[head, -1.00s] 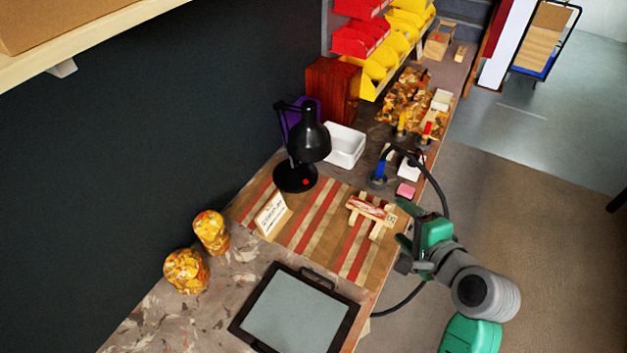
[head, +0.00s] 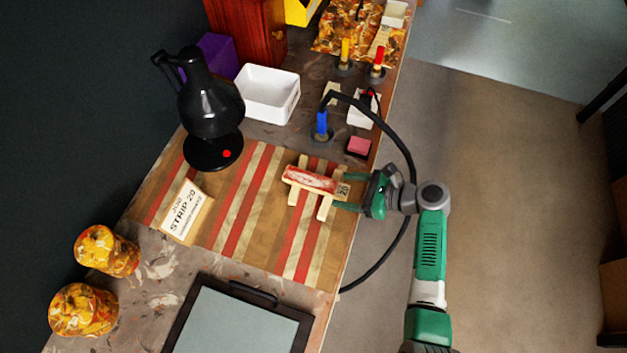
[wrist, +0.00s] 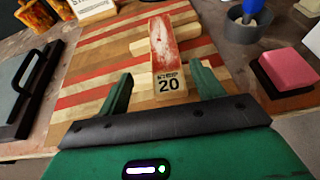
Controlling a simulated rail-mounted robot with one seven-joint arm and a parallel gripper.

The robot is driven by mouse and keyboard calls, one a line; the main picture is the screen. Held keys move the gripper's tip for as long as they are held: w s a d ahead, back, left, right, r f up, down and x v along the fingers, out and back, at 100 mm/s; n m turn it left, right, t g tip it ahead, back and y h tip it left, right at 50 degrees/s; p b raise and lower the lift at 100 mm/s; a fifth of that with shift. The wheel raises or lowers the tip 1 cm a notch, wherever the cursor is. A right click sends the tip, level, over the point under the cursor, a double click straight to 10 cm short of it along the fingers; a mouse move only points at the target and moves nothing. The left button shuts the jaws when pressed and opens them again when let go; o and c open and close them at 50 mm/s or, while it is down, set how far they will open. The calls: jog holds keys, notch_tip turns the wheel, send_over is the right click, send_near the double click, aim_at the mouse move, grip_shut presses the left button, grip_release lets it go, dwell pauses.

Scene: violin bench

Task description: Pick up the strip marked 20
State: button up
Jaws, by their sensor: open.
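The strip marked 20 (head: 312,180) is a reddish wooden piece with a pale labelled end. It lies across two pale wooden rails (head: 326,207) on a striped board. In the wrist view the strip (wrist: 163,50) points away from me, its "STRIP 20" label facing my gripper. My gripper (head: 347,191) is at the board's right edge, at the labelled end. In the wrist view my gripper (wrist: 162,88) is open, one green finger on each side of the strip's near end, with gaps between. A card reading "STRIP 20" (head: 185,212) stands on the board.
A pink block (head: 359,146) on a dark base and a blue-handled tool in a round holder (head: 321,128) stand behind the strip. A black lamp (head: 211,110) and white bin (head: 267,94) are farther back. A dark-framed tray (head: 240,325) lies in front.

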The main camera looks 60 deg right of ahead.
aim_at(327, 185)
jog(key=x, duration=0.1)
jog(key=b+x, duration=0.1)
jog(key=x, duration=0.1)
jog(key=b+x, duration=0.1)
jog(key=shift+w+d+f, duration=0.3)
jog(key=shift+d, duration=0.05)
jog(key=shift+w, duration=0.4)
jog(key=shift+c, duration=0.5)
jog(key=c, duration=1)
